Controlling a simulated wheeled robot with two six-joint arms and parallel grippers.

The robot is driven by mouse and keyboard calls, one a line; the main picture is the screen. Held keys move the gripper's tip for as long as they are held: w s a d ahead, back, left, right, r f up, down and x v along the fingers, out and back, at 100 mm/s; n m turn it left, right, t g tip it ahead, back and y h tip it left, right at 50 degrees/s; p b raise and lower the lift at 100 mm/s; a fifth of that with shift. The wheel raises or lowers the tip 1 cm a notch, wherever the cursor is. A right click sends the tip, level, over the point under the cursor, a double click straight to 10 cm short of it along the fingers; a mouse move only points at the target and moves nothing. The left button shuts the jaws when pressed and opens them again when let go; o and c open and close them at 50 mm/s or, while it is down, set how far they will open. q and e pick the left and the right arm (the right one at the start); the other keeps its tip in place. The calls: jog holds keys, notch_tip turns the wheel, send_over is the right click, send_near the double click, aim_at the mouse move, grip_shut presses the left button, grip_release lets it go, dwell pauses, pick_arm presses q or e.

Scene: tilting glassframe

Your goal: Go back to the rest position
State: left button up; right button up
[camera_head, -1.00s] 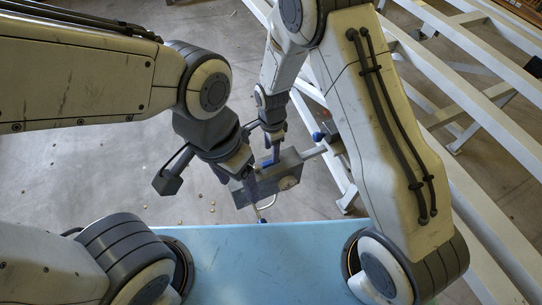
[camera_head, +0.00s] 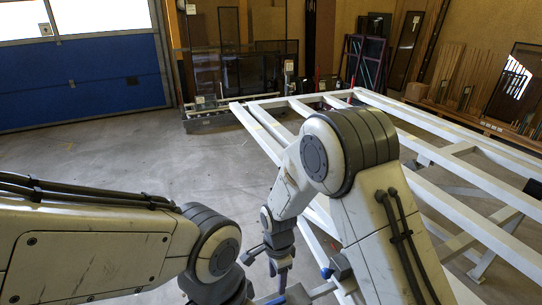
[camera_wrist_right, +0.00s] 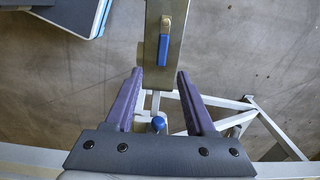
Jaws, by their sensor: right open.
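My right gripper (camera_head: 281,268) points down beside the near left side of the white tilting frame (camera_head: 440,128). In the right wrist view its two purple-padded fingers (camera_wrist_right: 160,78) are apart with nothing gripped between them. A grey metal box (camera_wrist_right: 152,20) with a blue lever (camera_wrist_right: 163,50) lies beyond the fingertips; I cannot tell its distance. A blue knob (camera_wrist_right: 158,123) on a rod shows between the fingers, nearer the palm. My left arm reaches in from the left in the head view, and its gripper is below the picture edge.
Grey floor (camera_head: 140,170) lies open left of the frame. A blue door (camera_head: 85,82) stands at the back left, and glass panels (camera_head: 235,75) lean at the back.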

jog(key=s+a+r+n+p, duration=0.1)
jog(key=s+r+n, duration=0.35)
jog(key=r, duration=0.25)
jog(key=s+r+n+p, duration=0.1)
jog(key=s+r+n, duration=0.35)
jog(key=r, duration=0.25)
jog(key=s+d+r+n, duration=0.1)
jog(key=s+r+n, duration=0.2)
jog(key=s+n, duration=0.2)
jog(key=s+d+r+n+y+p, duration=0.1)
jog(key=s+d+r+n, duration=0.1)
jog(key=s+r+n, duration=0.2)
jog(key=shift+s+d+r+n, duration=0.3)
jog(key=shift+s+n, duration=1)
jog(key=shift+s, duration=0.95)
